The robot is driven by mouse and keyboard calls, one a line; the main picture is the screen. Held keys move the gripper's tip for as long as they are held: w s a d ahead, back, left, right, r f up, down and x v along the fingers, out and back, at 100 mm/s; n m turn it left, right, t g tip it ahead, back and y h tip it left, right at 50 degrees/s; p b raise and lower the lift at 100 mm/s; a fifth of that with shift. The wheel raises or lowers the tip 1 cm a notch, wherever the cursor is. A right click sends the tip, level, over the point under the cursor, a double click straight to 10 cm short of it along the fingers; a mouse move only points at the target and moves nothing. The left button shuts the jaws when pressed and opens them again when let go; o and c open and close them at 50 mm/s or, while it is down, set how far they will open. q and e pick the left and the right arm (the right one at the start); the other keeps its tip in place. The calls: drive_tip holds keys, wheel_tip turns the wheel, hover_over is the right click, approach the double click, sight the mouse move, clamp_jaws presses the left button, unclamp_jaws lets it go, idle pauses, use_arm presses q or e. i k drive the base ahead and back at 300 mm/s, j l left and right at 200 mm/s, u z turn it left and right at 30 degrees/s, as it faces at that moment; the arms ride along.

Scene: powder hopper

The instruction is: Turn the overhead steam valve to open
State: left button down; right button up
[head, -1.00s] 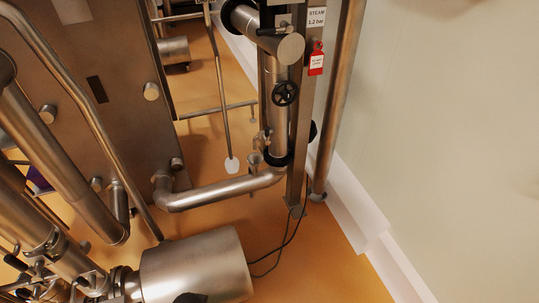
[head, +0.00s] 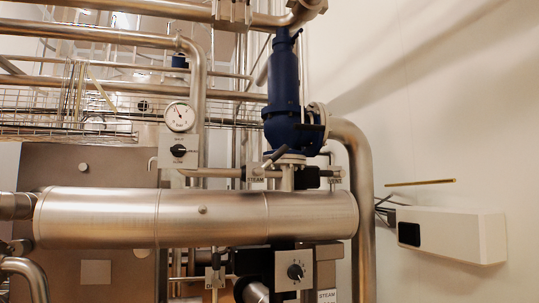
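Neither of my grippers shows in the head view. A small label reading STEAM (head: 256,181) hangs just above the large horizontal steel cylinder. A dark lever handle (head: 274,158) slants up to the right above this label, below a blue valve body (head: 283,95). A label reading VENT (head: 335,181) is to its right, near a dark block. A black knob (head: 295,271) on a pale square plate is below the cylinder, with another STEAM sign (head: 327,296) beside it. I cannot tell which of these is the task's valve, or its position.
The steel cylinder (head: 120,218) spans the left and middle. A round gauge (head: 179,117) sits above a plate with a black knob (head: 178,150). A bent pipe (head: 360,190) runs down at the right.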

sight(258, 171)
drive_tip(key=l+u, duration=0.5)
drive_tip(key=l, duration=0.3)
drive_tip(key=k+l+u, duration=0.15)
drive_tip(key=l+u, duration=0.3)
drive_tip(key=l, duration=0.35)
